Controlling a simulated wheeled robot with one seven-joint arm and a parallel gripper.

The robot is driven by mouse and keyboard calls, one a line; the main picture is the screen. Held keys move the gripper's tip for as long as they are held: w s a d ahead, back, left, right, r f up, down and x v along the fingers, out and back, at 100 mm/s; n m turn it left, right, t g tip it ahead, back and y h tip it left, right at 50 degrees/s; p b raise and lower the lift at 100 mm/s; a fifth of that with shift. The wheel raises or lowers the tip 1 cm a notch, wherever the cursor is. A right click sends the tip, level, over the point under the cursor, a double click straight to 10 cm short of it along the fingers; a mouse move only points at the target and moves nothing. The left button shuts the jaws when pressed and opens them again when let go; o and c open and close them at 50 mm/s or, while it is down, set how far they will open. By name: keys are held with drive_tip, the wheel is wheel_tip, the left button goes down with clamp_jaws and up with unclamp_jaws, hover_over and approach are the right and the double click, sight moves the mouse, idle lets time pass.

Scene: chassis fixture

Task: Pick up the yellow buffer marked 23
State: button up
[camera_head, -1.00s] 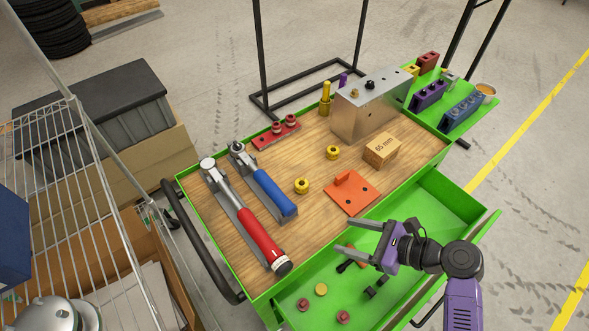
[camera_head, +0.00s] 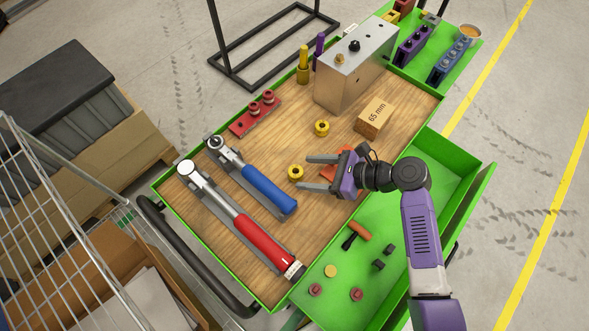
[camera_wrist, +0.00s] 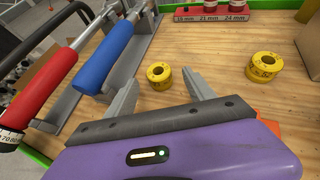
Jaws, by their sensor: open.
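Two yellow ring-shaped buffers sit on the wooden top. The nearer buffer (camera_head: 295,172) lies just beyond my fingertips; in the wrist view this buffer (camera_wrist: 159,75) appears between and slightly past the finger ends. The other buffer (camera_head: 321,128) stands farther back; in the wrist view this buffer (camera_wrist: 264,66) is to the right of my fingers, with dark markings on its side. I cannot read clearly which one is marked 23. My gripper (camera_head: 304,172) is open and empty, reaching over the wooden top from the right; it also shows in the wrist view (camera_wrist: 160,87).
Blue-handled (camera_head: 266,189) and red-handled (camera_head: 262,242) tools lie left of the gripper. An orange plate (camera_head: 337,178) is partly hidden beneath it. A 65 mm wooden block (camera_head: 374,117), a metal box (camera_head: 349,72) and a red holder (camera_head: 255,112) stand behind. The open green drawer (camera_head: 453,178) holds small parts.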

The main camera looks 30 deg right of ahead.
sight(292, 171)
drive_tip(key=shift+x, duration=2.3)
drive_tip(key=shift+a+r, duration=0.1)
drive_tip(key=shift+r, duration=0.05)
clamp_jaws()
drive_tip(key=shift+r, duration=0.15)
